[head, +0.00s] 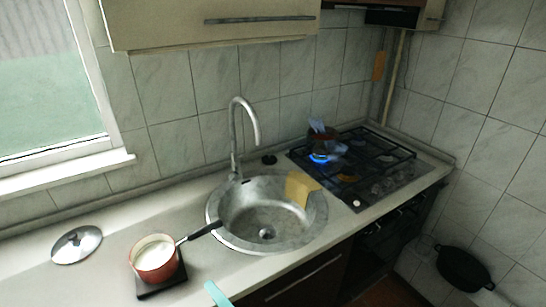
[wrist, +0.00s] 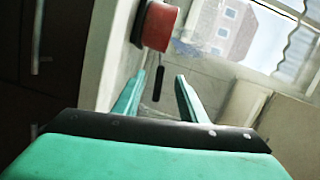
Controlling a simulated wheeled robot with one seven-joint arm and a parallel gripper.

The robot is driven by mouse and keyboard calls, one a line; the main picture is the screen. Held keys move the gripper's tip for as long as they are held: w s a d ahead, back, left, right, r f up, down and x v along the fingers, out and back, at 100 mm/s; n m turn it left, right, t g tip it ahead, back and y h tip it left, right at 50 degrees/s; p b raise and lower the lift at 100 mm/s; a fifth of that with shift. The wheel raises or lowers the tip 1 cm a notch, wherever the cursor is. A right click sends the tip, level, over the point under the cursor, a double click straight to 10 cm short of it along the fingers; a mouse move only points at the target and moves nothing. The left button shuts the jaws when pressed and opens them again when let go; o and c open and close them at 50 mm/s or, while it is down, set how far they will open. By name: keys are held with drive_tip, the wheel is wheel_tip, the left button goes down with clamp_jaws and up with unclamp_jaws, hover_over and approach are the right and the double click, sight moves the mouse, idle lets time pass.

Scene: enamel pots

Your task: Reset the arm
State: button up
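My gripper (wrist: 160,76) is open, with its two teal fingers apart and nothing held between them. In the head view, a teal part of my gripper (head: 216,293) shows at the bottom edge, in front of the counter and to the right of the red pot. The red pot (head: 155,262) has a white inside and stands upright on a black square mat (head: 163,290). Its dark handle points right toward the sink. In the wrist view the red pot (wrist: 162,28) is beyond the fingertips, its handle seen between them.
A metal sink (head: 240,215) with a tall faucet (head: 233,140) is mid-counter, a yellow cloth (head: 301,188) on its rim. A glass lid (head: 77,245) lies left. A blue flame (head: 318,158) burns on the stove (head: 375,195) by a dark pot (head: 321,140). A cabinet (head: 215,22) hangs above.

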drive_tip(key=s+d+f+t+h, duration=0.2)
drive_tip(key=s+d+f+h, duration=0.7)
drive_tip(key=s+d+f, duration=0.3)
drive_tip(key=s+d+r+n+h, duration=0.1)
drive_tip(key=s+n, duration=0.6)
drive_tip(key=s, duration=0.9)
wheel_tip(320, 180, up, 2)
drive_tip(key=shift+s+d+r+n+t+h, duration=0.2)
drive_tip(key=shift+d+n+t+h, duration=0.2)
drive_tip(key=shift+h, duration=0.5)
drive_tip(key=shift+c, duration=0.9)
drive_tip(key=shift+w+f, duration=0.1)
